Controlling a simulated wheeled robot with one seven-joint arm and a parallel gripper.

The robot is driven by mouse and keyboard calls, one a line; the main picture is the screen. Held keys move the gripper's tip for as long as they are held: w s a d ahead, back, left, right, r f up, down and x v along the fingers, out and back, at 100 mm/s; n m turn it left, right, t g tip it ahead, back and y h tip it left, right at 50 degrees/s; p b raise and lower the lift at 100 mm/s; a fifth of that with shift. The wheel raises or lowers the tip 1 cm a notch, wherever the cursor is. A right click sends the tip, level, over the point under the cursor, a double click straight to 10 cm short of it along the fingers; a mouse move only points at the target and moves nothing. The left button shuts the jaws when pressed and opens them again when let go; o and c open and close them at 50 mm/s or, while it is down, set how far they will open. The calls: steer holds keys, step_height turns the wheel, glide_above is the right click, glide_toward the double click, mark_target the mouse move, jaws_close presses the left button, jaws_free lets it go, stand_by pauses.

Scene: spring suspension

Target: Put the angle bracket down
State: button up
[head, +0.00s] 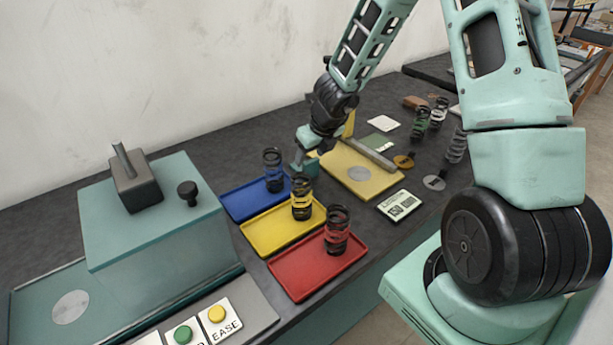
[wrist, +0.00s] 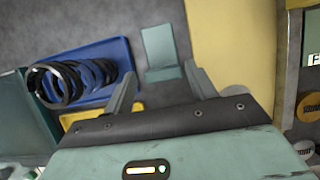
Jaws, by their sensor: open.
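The angle bracket (wrist: 159,45) appears to be the grey-green, L-shaped piece in the wrist view. It rests on the dark bench top between the blue tray (wrist: 118,52) and the yellow board (wrist: 232,50). My gripper (wrist: 160,72) is open, with one finger to each side of the bracket's near end, and the bracket stands clear of both fingers. In the head view my gripper (head: 303,162) is low over the bench beside the blue tray, and I cannot clearly tell the bracket from the gripper there.
Blue, yellow (head: 283,236) and red (head: 305,280) trays each hold a coil spring. A teal press-like block (head: 150,220) stands at left. More springs (head: 421,122), a grey bar (head: 370,154) and a small display (head: 401,205) lie to the right.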

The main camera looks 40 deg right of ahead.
mark_target(311, 160)
steer(key=x, duration=0.1)
steer(key=b+x, duration=0.1)
steer(key=x, duration=0.1)
steer(key=b+x, duration=0.1)
steer(key=shift+s+d+f, duration=0.15)
steer(key=shift+s+f, duration=0.1)
steer(key=shift+f, duration=0.25)
steer(key=shift+w+f, duration=0.25)
steer(key=shift+f, duration=0.15)
steer(key=c, duration=1)
